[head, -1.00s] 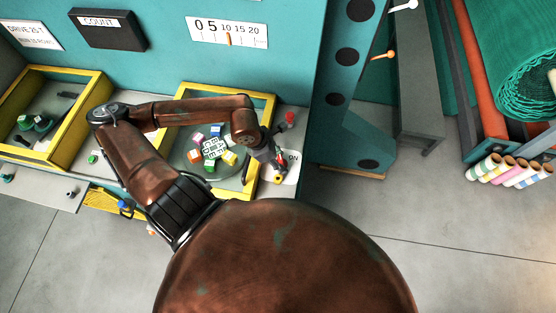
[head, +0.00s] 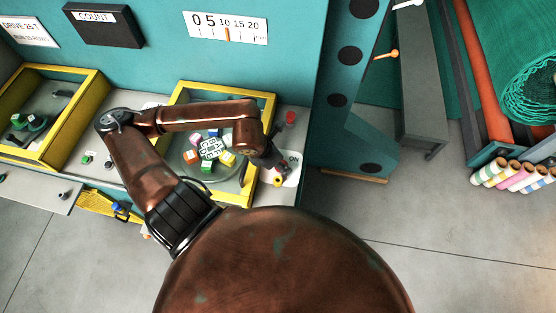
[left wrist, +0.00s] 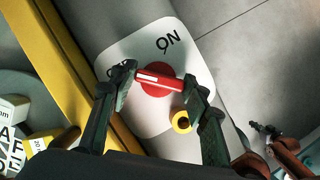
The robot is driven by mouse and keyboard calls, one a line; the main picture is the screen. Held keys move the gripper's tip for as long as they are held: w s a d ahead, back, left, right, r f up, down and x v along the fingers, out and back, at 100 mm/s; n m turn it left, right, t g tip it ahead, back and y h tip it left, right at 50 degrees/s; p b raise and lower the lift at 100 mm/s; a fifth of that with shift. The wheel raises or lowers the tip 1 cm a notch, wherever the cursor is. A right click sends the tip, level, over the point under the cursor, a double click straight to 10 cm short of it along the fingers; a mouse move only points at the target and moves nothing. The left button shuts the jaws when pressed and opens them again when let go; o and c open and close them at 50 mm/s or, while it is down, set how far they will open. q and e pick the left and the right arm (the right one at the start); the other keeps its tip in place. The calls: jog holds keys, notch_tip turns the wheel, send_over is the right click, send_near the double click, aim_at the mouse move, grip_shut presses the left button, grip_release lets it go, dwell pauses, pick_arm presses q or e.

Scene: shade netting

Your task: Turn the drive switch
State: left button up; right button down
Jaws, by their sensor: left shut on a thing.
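The drive switch is a red knob (left wrist: 157,81) with a raised bar on a white plate (left wrist: 188,48). The plate reads ON at the top; a second label is mostly hidden by a finger. The bar lies nearly crosswise in the left wrist view, its white stripe at the left end. My left gripper (left wrist: 161,80) is shut on the bar, one finger at each end. In the head view my left gripper (head: 279,167) is over the plate (head: 292,168) and hides the knob.
A yellow-framed tray (head: 271,99) with several coloured cubes is left of the plate. A yellow ring-shaped part (left wrist: 181,122) sits beside the knob. A red button (head: 291,117) stands behind the plate. A teal upright (head: 345,100) rises at the right.

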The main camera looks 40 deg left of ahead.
pick_arm(q)
jog(key=shift+s+d+f, duration=0.1)
jog(key=shift+s, duration=0.1)
jog(key=o, duration=1.1)
jog(key=shift+o, duration=0.3)
jog(key=shift+w, duration=0.1)
jog(key=shift+r, duration=0.2)
jog(key=v, duration=1.1)
jog(key=shift+r, duration=0.25)
jog(key=shift+r, duration=0.1)
